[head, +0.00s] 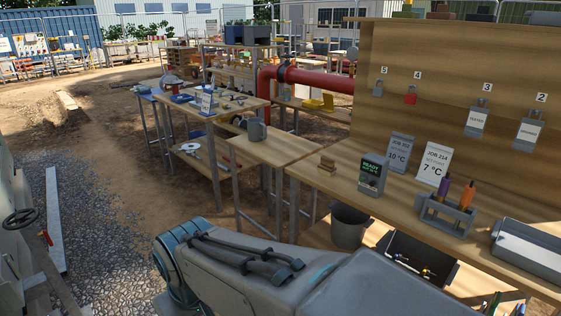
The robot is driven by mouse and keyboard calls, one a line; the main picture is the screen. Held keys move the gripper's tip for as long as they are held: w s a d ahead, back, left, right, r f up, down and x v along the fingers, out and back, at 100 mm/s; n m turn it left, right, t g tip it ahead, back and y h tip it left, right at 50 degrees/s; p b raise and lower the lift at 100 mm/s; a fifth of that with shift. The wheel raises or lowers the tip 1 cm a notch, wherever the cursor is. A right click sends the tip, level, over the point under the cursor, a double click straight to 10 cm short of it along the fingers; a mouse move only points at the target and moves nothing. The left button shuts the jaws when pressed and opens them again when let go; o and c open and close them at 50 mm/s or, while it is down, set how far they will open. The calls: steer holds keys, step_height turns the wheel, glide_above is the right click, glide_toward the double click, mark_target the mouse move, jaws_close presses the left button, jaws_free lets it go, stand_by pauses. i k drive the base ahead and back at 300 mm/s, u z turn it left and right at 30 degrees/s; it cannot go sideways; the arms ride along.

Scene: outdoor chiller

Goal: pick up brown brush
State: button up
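I cannot pick out a brown brush with certainty. A small brown wooden item (327,165) sits on the right workbench near its left end; it is too small to tell whether it is a brush. An orange-brown handled tool (467,194) stands upright in a grey rack on the same bench, beside a purple-handled one (441,188); their lower ends are hidden in the rack. My arm crosses the bottom of the head view in front of the benches. My gripper is not in view.
The right workbench (400,195) also bears a green-screen device (372,174), two job cards, the grey rack (446,215) and a grey tray (528,248). A mug (256,130) stands on the lower table. A bucket (348,226) is below. Gravel lies open at left.

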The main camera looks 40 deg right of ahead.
mark_target(327, 167)
steer(key=z, duration=0.2)
steer(key=i, duration=1.5)
steer(key=z, duration=0.75)
steer(key=i, duration=1.3)
steer(key=z, duration=1.85)
steer(key=i, duration=0.8)
steer(key=z, duration=0.75)
